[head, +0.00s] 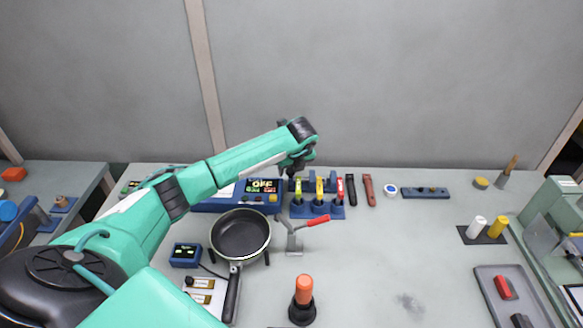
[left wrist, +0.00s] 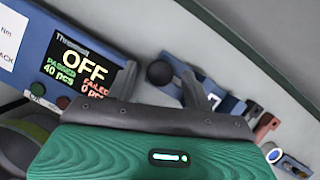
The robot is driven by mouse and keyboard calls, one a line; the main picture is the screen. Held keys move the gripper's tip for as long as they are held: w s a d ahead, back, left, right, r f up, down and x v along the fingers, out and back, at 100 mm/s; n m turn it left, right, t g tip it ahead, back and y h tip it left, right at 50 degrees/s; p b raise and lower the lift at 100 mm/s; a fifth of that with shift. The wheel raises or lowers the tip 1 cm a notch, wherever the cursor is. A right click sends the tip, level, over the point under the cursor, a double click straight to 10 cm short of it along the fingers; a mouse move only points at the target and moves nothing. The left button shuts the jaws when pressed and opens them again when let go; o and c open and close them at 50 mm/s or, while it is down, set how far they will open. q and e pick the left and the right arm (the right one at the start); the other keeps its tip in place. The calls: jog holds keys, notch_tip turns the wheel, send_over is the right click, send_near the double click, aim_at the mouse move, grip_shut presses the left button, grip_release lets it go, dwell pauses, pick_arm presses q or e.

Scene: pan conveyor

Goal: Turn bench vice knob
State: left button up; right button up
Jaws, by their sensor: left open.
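No bench vice can be clearly made out in the head view. In the left wrist view a black round knob (left wrist: 160,73) shows beside a blue metal part with a grey lever. I cannot tell whether it belongs to the vice. My left gripper (head: 290,172) is open and points down at the back of the bench, between the blue display unit (head: 203,205) and the blue stand (head: 333,212) with yellow and red handles. Its fingers look empty. In the left wrist view the display reads OFF, and the green and grey gripper body hides the lower part. My right gripper is not in view.
An orange-topped post (head: 303,290) stands at the front. A grey tray (head: 540,318) is at the right. The bench between post and tray is mostly clear.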

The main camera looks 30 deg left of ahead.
pick_arm(q)
jog(key=shift+c, duration=0.2)
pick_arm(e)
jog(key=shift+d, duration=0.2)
pick_arm(q)
jog(key=c, duration=0.9)
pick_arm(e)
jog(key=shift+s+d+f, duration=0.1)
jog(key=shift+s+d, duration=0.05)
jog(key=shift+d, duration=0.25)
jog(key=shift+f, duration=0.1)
